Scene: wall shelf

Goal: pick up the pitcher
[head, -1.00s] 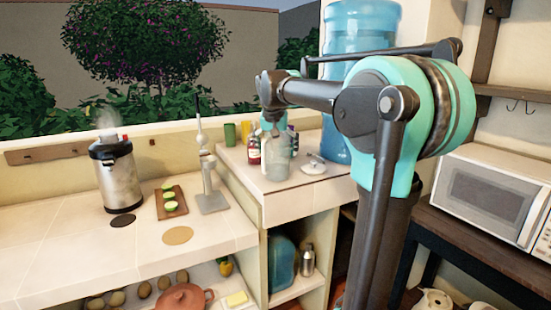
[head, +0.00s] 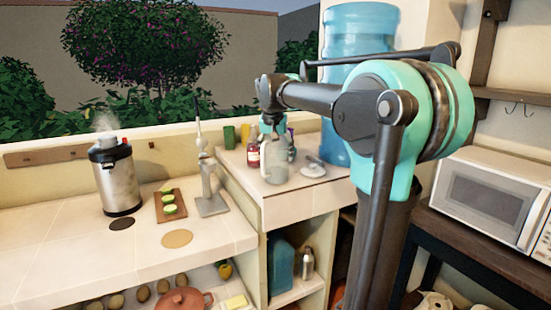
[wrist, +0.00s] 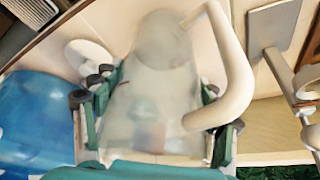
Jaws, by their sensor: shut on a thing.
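The pitcher (head: 277,164) is a translucent, pale grey vessel at the raised tiled counter, upright in the head view. Its base shows at the counter top; I cannot tell whether it touches. In the wrist view the pitcher (wrist: 158,75) fills the middle, with its thick whitish handle (wrist: 236,80) on the right. My gripper (head: 273,128) comes down on the pitcher from above. In the wrist view my gripper (wrist: 157,88) has teal and dark fingers on both sides of the pitcher's body, shut on it. The handle is outside the grip.
A red-labelled bottle (head: 253,156) stands close left of the pitcher. A white lid-like object (head: 313,168) lies to its right, before a large blue water jug (head: 358,90). Green and yellow cups (head: 229,136) stand behind. A grey stand (head: 210,190) is on the lower counter.

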